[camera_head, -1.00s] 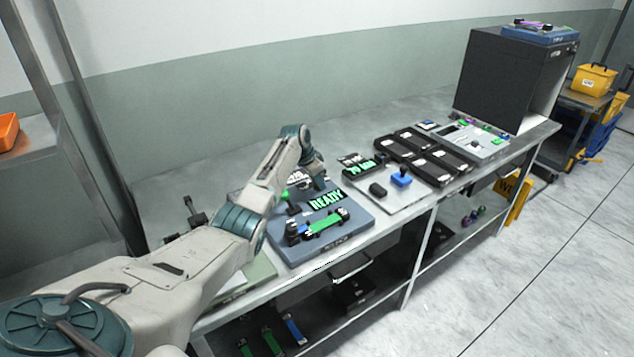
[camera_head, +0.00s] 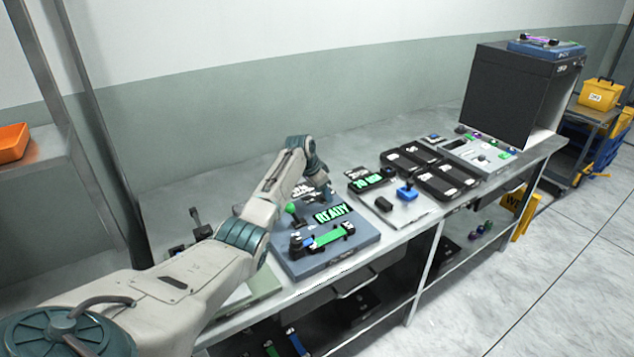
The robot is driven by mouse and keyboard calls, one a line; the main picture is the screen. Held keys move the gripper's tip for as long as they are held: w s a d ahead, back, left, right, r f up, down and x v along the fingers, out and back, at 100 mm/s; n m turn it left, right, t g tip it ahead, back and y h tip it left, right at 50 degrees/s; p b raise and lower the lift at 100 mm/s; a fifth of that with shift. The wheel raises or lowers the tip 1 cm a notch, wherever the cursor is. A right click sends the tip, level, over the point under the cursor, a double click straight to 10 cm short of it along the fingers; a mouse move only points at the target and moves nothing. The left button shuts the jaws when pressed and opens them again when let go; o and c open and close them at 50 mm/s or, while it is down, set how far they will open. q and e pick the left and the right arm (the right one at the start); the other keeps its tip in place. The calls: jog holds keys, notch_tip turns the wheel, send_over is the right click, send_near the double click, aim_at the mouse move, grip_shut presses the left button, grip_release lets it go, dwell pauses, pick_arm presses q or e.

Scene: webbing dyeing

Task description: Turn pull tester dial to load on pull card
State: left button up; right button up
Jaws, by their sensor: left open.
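The pull tester (camera_head: 351,246) is a blue-grey plate on the bench with a lit green READY display (camera_head: 331,213). A green webbing strip (camera_head: 326,238) lies across dark clamps at its front. A green-knobbed lever (camera_head: 291,208) stands at its left. My left gripper (camera_head: 322,194) hangs over the back of the tester, just behind the display. It is open, and its fingers are small and partly hidden by its own wrist. I cannot make out the dial; the gripper covers that area. No pull card can be told for sure. My right gripper is not in view.
Right of the tester is a pale plate with a blue-knobbed device (camera_head: 406,192) and a green readout (camera_head: 370,182). Black trays (camera_head: 447,181) and a dark cabinet (camera_head: 500,95) stand farther right. The bench behind the tester is clear.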

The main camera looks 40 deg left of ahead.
pick_arm(q)
jog(key=b+v, duration=0.2)
jog(key=v, duration=0.7)
jog(key=shift+r, duration=0.35)
jog(key=shift+s, duration=0.15)
